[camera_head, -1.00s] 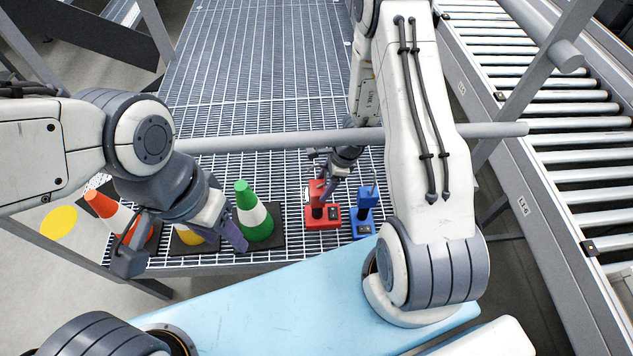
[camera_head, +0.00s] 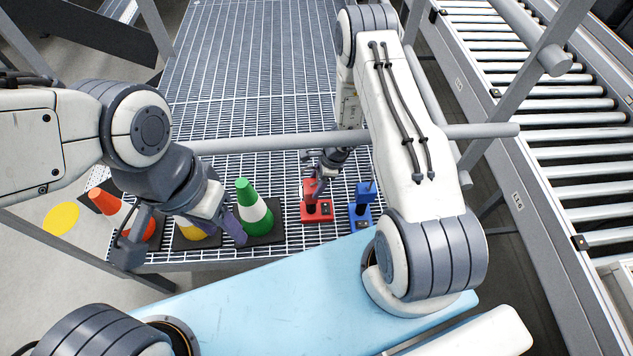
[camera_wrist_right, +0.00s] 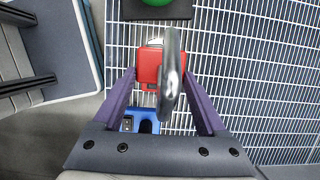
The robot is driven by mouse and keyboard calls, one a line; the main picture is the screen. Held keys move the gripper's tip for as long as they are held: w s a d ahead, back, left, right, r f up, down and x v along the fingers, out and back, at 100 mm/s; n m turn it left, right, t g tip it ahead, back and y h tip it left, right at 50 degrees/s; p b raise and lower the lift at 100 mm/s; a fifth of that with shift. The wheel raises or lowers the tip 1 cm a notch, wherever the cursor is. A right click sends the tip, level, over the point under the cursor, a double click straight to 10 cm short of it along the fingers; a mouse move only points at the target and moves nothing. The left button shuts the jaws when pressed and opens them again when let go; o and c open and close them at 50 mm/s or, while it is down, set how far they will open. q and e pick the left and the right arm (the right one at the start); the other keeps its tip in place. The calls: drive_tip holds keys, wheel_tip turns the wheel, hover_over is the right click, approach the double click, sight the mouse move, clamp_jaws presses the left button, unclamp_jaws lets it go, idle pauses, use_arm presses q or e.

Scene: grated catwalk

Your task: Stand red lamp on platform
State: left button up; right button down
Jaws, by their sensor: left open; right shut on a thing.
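The red lamp (camera_head: 317,212) stands upright on the grated platform (camera_head: 250,70), left of a blue lamp-like object. My right gripper (camera_head: 314,190) is over it, shut on its upper part. In the right wrist view the red lamp (camera_wrist_right: 148,68) shows between the two purple fingers, with a shiny grey part in front of it. I cannot tell whether its base touches the grating. My left gripper (camera_head: 182,243) is open, its fingers spread in front of the yellow cone (camera_head: 193,230), which it partly hides.
The blue object (camera_head: 361,210) stands close beside the red lamp. A green cone (camera_head: 252,208) and an orange cone (camera_head: 113,209) stand to the left. A grey rail (camera_head: 260,142) crosses above the grating. A roller conveyor (camera_head: 570,150) runs along the right. The grating behind is clear.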

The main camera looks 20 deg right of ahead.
drive_tip(key=shift+f, duration=0.15)
unclamp_jaws()
drive_tip(key=shift+r+p, duration=0.35)
drive_tip(key=v, duration=1.1)
drive_tip(key=shift+d+r+p, duration=0.15)
drive_tip(key=shift+r+p, duration=0.2)
drive_tip(key=shift+p, duration=0.05)
drive_tip(key=shift+s, duration=0.1)
